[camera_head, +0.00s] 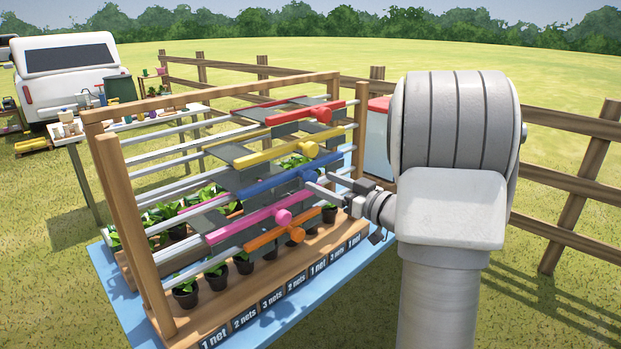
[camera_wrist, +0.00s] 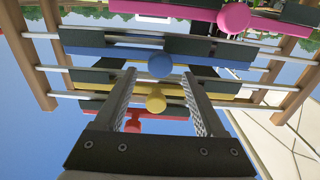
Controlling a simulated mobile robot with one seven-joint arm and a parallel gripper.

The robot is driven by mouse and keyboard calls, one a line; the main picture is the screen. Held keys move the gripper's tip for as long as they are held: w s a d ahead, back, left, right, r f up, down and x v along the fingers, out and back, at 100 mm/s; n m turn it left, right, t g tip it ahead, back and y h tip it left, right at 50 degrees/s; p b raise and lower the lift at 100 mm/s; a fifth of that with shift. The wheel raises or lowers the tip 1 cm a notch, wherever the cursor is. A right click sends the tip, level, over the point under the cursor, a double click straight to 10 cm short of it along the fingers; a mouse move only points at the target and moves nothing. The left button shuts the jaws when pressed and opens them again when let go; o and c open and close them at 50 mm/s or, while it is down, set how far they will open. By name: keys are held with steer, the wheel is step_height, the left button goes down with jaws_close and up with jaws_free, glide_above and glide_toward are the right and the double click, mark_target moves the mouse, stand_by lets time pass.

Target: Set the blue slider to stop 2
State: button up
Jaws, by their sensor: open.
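The blue slider (camera_head: 270,186) is a bar with a round knob, on rails in the middle of a wooden frame. It sits toward the right end of its rails in the head view. My gripper (camera_head: 320,182) is close to the blue knob (camera_head: 309,175). In the wrist view, the blue slider (camera_wrist: 115,53) runs across beyond the fingertips. My gripper (camera_wrist: 159,78) is open, and the blue knob (camera_wrist: 160,64) shows between and just beyond its tips. I cannot tell whether a finger touches it. No stop marks are readable.
Yellow (camera_head: 280,154) and red (camera_head: 308,113) sliders lie above the blue one; pink (camera_head: 248,225) and orange (camera_head: 272,238) lie below. Potted plants (camera_head: 184,292) stand under the rails, behind net-count labels (camera_head: 246,318). A wooden fence (camera_head: 570,125) runs behind.

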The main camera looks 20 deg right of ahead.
mark_target(313, 178)
steer(key=x, duration=0.5)
jaws_close()
stand_by(0.3)
stand_by(1.0)
